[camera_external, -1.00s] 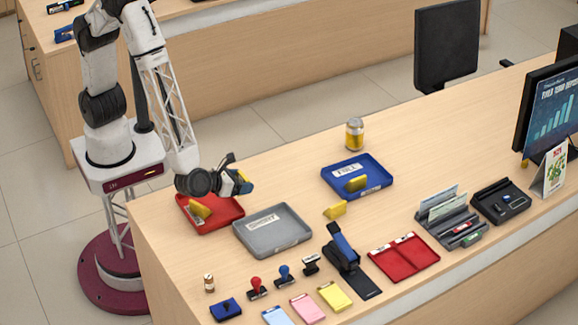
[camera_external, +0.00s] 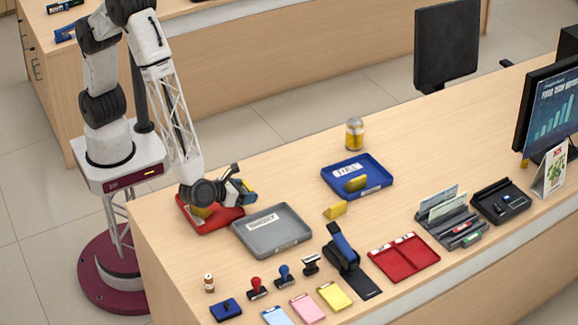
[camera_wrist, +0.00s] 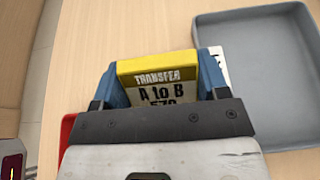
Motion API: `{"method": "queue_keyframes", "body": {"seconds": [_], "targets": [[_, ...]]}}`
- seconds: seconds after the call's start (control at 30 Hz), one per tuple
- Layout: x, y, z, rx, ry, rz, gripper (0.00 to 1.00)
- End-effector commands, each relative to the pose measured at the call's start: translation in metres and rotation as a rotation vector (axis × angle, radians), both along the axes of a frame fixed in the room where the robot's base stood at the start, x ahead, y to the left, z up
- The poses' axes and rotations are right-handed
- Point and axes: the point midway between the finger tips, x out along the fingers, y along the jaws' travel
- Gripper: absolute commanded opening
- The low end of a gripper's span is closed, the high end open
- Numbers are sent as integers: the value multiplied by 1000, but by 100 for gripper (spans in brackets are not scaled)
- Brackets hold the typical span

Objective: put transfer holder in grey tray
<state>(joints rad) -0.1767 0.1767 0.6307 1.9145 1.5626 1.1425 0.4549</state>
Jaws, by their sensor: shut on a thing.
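My gripper (camera_external: 243,190) is shut on the yellow transfer holder (camera_external: 250,185), over the right part of the red tray's back edge. In the wrist view the transfer holder (camera_wrist: 157,82) sits between the blue fingers (camera_wrist: 160,85), and its label reads "TRANSFER A to B". The grey tray (camera_external: 273,247) lies on the counter in front and to the right of the gripper, with a white label. It also shows at the upper right in the wrist view (camera_wrist: 285,135).
A blue tray (camera_external: 374,191) holds a yellow piece, and another yellow piece (camera_external: 335,210) lies on the counter. Stamps and pads stand in front of the grey tray.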

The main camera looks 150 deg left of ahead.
Motion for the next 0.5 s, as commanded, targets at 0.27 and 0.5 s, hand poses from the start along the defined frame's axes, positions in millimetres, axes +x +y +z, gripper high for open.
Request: {"method": "queue_keyframes", "body": {"seconds": [0.27, 0.5], "targets": [[39, 17, -5, 0, 0, 1, 44], [74, 32, -9, 0, 1, 1, 44]]}}
